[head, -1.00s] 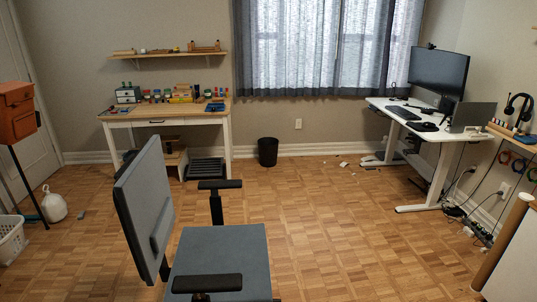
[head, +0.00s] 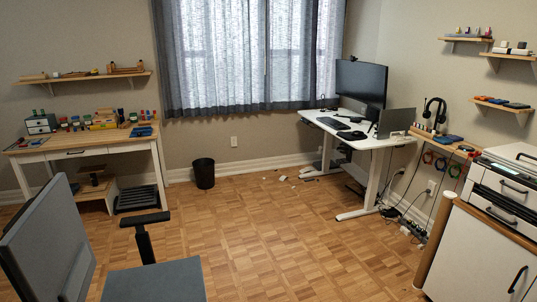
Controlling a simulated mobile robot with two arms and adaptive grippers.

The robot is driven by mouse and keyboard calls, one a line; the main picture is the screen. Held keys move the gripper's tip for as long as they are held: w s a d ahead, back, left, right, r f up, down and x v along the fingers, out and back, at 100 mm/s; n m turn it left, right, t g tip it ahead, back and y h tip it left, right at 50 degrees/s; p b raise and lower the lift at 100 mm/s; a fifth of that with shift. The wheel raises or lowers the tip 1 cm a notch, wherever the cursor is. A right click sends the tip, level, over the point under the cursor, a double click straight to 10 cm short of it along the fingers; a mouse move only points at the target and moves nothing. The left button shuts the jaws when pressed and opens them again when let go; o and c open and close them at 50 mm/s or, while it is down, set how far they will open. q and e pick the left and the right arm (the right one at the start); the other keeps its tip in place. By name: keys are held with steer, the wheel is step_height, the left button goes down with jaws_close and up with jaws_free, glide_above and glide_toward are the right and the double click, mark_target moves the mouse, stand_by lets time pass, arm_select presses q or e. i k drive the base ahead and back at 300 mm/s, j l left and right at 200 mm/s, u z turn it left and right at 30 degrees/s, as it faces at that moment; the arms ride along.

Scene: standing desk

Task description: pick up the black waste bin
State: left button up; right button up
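The black waste bin (head: 204,173) stands upright on the wood floor against the far wall. It is to the right of the wooden desk and left of the white standing desk (head: 362,141). It looks dark and round with an open top, and what is inside cannot be seen. Neither of my grippers shows in the head view.
A grey office chair (head: 150,275) fills the lower left. A wooden desk (head: 88,149) with small items stands at the left wall. A cabinet (head: 478,250) with a printer (head: 507,188) stands at the right. Paper scraps (head: 283,178) lie right of the bin. The middle floor is clear.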

mark_target(203, 168)
steer(key=i+l+z, duration=0.2)
steer(key=i, duration=0.3)
steer(key=i+l+z, duration=0.2)
steer(key=i, duration=0.35)
steer(key=i+z, duration=0.2)
steer(key=i, duration=0.35)
